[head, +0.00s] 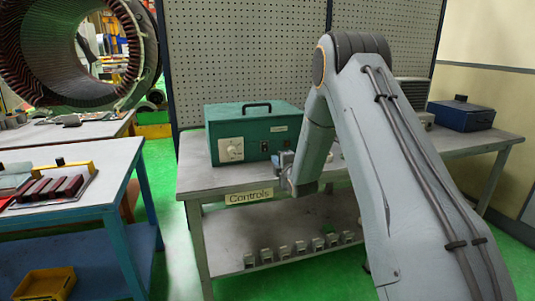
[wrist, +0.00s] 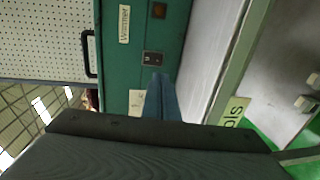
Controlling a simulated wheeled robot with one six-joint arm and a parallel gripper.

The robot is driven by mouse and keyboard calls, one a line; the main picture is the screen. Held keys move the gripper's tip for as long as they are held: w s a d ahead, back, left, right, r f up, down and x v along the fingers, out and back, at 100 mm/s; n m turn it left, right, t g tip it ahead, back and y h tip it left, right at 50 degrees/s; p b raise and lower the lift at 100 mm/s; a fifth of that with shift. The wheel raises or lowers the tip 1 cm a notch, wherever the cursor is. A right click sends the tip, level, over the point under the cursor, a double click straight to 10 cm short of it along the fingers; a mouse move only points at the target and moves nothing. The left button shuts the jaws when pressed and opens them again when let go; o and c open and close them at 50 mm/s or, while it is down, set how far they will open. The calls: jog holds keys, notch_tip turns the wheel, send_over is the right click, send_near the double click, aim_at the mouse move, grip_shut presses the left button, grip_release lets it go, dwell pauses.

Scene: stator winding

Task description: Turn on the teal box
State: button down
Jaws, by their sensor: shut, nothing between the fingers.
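The teal box (head: 255,130) stands on the grey bench, with a black handle on top and a white dial panel (head: 231,149) on its front. In the wrist view the teal box (wrist: 115,60) appears turned sideways. Its front shows a "Warmer" label (wrist: 124,24), a small dark amber-brown square (wrist: 159,10) and a black rocker switch (wrist: 152,57). My gripper (head: 284,158) is at the box's front, right of the dial. In the wrist view my gripper's (wrist: 158,78) blue fingers are shut and empty, their tips close beside the switch. I cannot tell whether they touch it. The fingers partly cover the dial panel.
The bench (head: 193,180) bears a "Controls" sign (head: 249,196) on its front edge. Several small grey blocks stand on its lower shelf. A dark blue box (head: 461,115) sits at the bench's right. A blue table (head: 95,185) stands at left. A pegboard (head: 245,60) rises behind.

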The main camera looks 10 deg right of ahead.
aim_at(265, 151)
jog(key=w, duration=0.3)
jog(key=w+f+p, duration=0.1)
jog(key=w, duration=0.3)
jog(key=w+a+p, duration=0.1)
jog(key=w, duration=0.3)
jog(key=shift+w+f, duration=0.2)
jog(key=shift+f, duration=0.1)
jog(key=shift+w+a+f+b, duration=0.2)
jog(key=shift+a+b, duration=0.1)
jog(key=shift+b, duration=0.15)
jog(key=shift+d, duration=0.45)
jog(key=shift+a+r, duration=0.15)
jog(key=shift+a, duration=0.05)
jog(key=shift+s, duration=0.4)
jog(key=s+d+f, duration=0.1)
jog(key=s+f, duration=0.1)
jog(key=s, duration=1.1)
jog(key=shift+d+b, duration=0.2)
jog(key=shift+b, duration=0.2)
